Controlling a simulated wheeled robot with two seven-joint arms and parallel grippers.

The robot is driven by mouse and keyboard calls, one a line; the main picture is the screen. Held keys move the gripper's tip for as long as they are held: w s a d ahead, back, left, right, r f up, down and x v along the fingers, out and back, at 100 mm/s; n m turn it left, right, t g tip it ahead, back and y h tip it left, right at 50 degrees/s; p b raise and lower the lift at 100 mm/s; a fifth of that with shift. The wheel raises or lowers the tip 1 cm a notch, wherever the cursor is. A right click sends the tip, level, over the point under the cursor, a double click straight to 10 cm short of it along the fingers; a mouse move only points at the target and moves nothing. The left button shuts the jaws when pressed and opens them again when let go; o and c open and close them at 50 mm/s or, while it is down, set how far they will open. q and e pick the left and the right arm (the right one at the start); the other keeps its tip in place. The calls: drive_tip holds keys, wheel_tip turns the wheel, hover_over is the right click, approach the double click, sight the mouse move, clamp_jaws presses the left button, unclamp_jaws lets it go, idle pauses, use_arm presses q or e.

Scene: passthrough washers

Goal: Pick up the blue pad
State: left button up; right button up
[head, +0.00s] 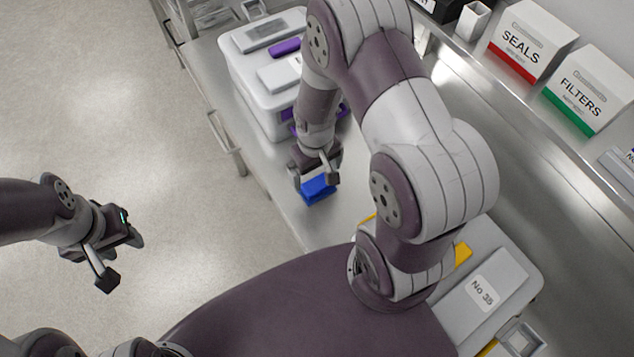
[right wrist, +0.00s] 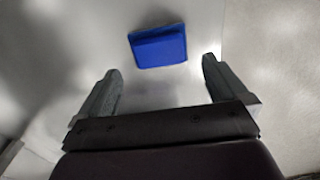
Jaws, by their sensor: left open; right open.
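The blue pad (head: 318,190) lies flat on the steel counter, near its front edge, in the head view. In the right wrist view the blue pad (right wrist: 158,46) is beyond the fingertips, roughly centred between them. My right gripper (head: 315,179) is open and empty, just above the pad and partly covering it in the head view. Its two fingers show apart in the right wrist view (right wrist: 161,75), with no contact on the pad visible. My left gripper (head: 122,262) is open and empty, out over the floor at the left.
A white case with purple latches (head: 255,95) stands on the counter (head: 285,205) behind the pad. A grey case labelled No 35 (head: 515,265) lies at the lower right. Boxes marked SEALS (head: 533,38) and FILTERS (head: 590,92) stand on the shelf at right.

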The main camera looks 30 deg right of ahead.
sight(316, 183)
wheel_tip(316, 183, down, 5)
drive_tip(key=shift+w+d+r+p, duration=0.1)
drive_tip(key=shift+r+p, duration=0.05)
drive_tip(key=shift+p, duration=0.4)
drive_tip(key=shift+f, duration=0.35)
drive_tip(key=c, duration=1)
drive_tip(key=shift+r, duration=0.55)
wheel_tip(316, 183, up, 3)
drive_tip(key=shift+f+b, duration=0.1)
drive_tip(key=shift+b, duration=0.4)
drive_tip(key=s+a+r, duration=0.1)
drive_tip(key=s+r, duration=0.1)
drive_tip(key=s, duration=0.1)
drive_tip(key=s+a+r, duration=0.2)
drive_tip(key=s, duration=0.2)
drive_tip(key=s+a+r, duration=0.2)
drive_tip(key=s+r, duration=0.1)
drive_tip(key=shift+s+a+b, duration=0.15)
drive_tip(key=shift+s+b, duration=0.15)
drive_tip(key=shift+b, duration=0.05)
